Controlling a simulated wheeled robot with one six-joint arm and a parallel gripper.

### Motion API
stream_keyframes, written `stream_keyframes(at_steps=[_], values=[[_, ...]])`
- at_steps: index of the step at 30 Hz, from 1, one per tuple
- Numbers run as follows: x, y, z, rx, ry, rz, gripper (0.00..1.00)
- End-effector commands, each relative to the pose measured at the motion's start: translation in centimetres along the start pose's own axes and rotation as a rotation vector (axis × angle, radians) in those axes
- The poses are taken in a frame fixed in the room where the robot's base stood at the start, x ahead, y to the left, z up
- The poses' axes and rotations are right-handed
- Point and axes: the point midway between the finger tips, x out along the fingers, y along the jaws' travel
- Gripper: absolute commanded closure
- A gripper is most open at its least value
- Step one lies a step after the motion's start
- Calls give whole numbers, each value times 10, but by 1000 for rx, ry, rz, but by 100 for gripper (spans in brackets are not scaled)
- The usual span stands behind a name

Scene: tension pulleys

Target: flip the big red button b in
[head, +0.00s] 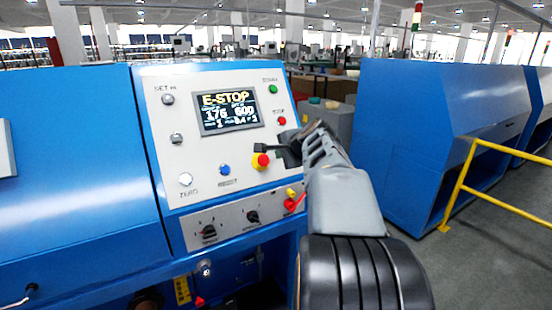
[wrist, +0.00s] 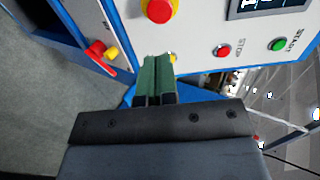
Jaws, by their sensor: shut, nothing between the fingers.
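The big red button (head: 261,160) sits on a yellow collar at the lower right of the white control panel (head: 235,180). In the wrist view the red button (wrist: 158,10) is at the top edge, partly cut off. My gripper (head: 260,148) reaches in from the right in the head view, its tips at the button's upper edge in the picture. In the wrist view my gripper (wrist: 157,60) has its two green-faced fingers together and empty, with a gap in the picture between the tips and the button. I cannot tell the exact depth between them.
The display (head: 229,112) reads E-STOP. A small red STOP button (head: 282,121), a green button (head: 273,89) and a blue button (head: 225,170) are nearby. A red handle (head: 294,204) lies below. A yellow rail (head: 461,185) stands right, with open floor around it.

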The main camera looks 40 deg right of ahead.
Motion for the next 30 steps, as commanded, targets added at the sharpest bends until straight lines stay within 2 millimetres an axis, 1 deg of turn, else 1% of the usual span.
stream_keyframes(at_steps=[3,9,26,29,30], values=[[-11,0,0,0,1,-1,100],[-18,0,0,-1,0,1,100],[-18,0,0,-1,0,0,100],[-18,0,0,-41,-2,4,100],[-17,6,0,-94,-1,27,100]])
